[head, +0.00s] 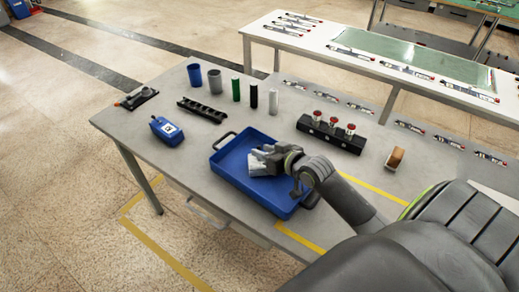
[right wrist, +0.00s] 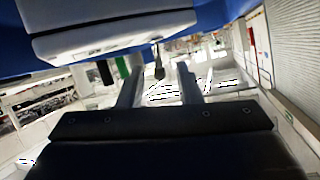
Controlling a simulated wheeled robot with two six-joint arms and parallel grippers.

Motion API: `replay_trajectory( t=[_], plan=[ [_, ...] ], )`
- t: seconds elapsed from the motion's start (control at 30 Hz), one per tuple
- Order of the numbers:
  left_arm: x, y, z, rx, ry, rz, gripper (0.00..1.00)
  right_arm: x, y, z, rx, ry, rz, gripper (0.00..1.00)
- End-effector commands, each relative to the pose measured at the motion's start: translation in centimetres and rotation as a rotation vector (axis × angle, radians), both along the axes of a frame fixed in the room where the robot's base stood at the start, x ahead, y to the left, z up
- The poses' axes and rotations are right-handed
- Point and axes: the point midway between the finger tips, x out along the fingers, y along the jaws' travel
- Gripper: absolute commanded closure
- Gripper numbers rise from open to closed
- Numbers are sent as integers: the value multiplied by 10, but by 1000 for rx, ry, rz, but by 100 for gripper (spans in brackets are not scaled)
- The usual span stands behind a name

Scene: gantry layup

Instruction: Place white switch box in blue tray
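The white switch box (head: 258,166) lies inside the blue tray (head: 229,167), near its middle, partly covered by my right gripper (head: 268,155). In the right wrist view the box (right wrist: 110,35) fills the top of the picture, with blue tray surface (right wrist: 205,7) around it. My right gripper (right wrist: 160,80) has its two fingers spread, with background showing between them. The fingertips are close to the box; I cannot tell whether they touch it. My left gripper is not in view.
On the table, a blue device (head: 167,130) stands left of the tray, and a black slotted rack (head: 202,110) lies behind it. Several cups and cylinders stand at the back. A black block with red-topped parts (head: 331,133) and a brown block (head: 395,158) are to the right.

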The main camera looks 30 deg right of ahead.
Motion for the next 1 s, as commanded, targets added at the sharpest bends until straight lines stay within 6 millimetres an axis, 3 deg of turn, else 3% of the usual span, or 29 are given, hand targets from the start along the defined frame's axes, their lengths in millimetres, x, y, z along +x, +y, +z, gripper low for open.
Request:
replay_trajectory(
  t=[0.1,0.33,1.0],
  plan=[
    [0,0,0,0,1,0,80,-19,-4,7,-4,2,1,68],
    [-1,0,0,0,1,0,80,-40,-7,17,-2,0,1,68],
    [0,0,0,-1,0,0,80,-43,-7,18,1,0,0,68]
  ],
)
